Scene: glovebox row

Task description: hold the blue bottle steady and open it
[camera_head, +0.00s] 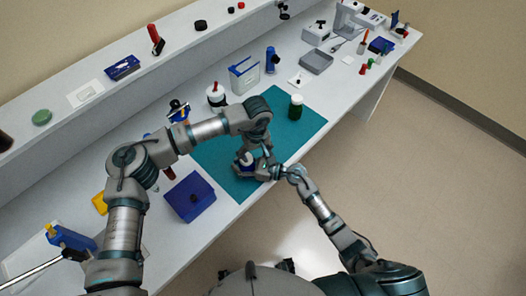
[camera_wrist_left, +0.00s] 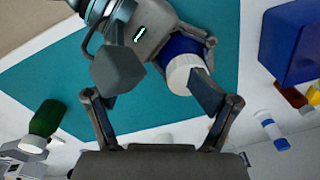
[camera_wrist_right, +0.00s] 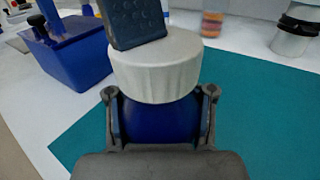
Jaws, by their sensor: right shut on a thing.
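The blue bottle (camera_wrist_right: 160,122) stands upright with a ribbed white cap (camera_wrist_right: 155,70) on it. My right gripper (camera_wrist_right: 160,112) is shut on its blue body, one finger on each side, below the cap. My left gripper (camera_wrist_left: 155,85) is open above the bottle. In the left wrist view, the cap (camera_wrist_left: 184,74) lies near one left finger, not centred between the two. In the right wrist view, one left fingertip pad overlaps the cap's top; I cannot tell if it touches. In the head view the arms partly hide the bottle (camera_head: 246,159).
A teal mat (camera_head: 220,158) lies under the bottle. A blue box (camera_head: 190,197) stands to its left and a green bottle (camera_head: 296,107) with a white cap to its right. A white jar with a black band (camera_wrist_right: 296,32) stands behind.

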